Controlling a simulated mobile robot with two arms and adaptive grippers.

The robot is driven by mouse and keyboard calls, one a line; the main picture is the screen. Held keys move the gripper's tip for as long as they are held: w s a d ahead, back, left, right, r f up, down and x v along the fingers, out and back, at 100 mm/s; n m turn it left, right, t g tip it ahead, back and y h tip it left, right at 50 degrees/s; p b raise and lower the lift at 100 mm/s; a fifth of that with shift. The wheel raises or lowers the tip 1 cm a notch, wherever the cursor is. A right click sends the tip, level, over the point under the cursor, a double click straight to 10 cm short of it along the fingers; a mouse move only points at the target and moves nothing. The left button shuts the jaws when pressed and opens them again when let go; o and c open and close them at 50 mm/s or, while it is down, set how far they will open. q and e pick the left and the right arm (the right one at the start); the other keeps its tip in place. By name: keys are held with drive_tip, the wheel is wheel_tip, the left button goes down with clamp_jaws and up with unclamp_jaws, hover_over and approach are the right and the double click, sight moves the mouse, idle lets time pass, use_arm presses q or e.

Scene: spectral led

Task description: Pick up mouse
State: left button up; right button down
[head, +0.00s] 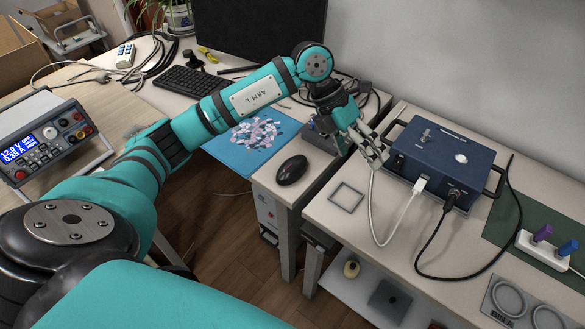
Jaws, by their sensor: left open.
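A black computer mouse (292,170) lies on the corner of the white desk, near its front edge, in the head view. My left gripper (377,157) is at the end of the teal arm that comes in from the left. It is open and empty, up and to the right of the mouse and apart from it. Its fingers point down and right, close to the left side of the blue box. My right gripper does not show.
A blue box (440,155) with handles and plugged cables stands on the right table. A square frame (346,197) lies near that table's left edge. A keyboard (188,90), a blue mat (250,142) and a monitor (255,30) are on the left desk.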

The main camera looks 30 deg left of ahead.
use_arm(q)
drive_tip(key=a+r+n+g+y, duration=0.1)
drive_tip(key=a+r+n+y, duration=0.15)
drive_tip(key=a+y, duration=0.85)
drive_tip(key=h+p, duration=0.1)
drive_tip(key=h, duration=0.3)
approach(292, 163)
drive_tip(key=f, duration=0.5)
drive_tip(key=shift+w+d+f, duration=0.25)
drive_tip(key=shift+w+f, duration=0.05)
drive_tip(key=shift+f, duration=0.05)
drive_tip(key=f, duration=0.3)
drive_tip(key=f+p, duration=0.1)
drive_tip(key=shift+s+a+f, duration=0.3)
drive_tip(key=shift+a+f, duration=0.05)
drive_tip(key=shift+f, duration=0.3)
drive_tip(key=c, duration=1.3)
drive_tip(key=shift+c, duration=0.2)
drive_tip(key=shift+r, duration=0.2)
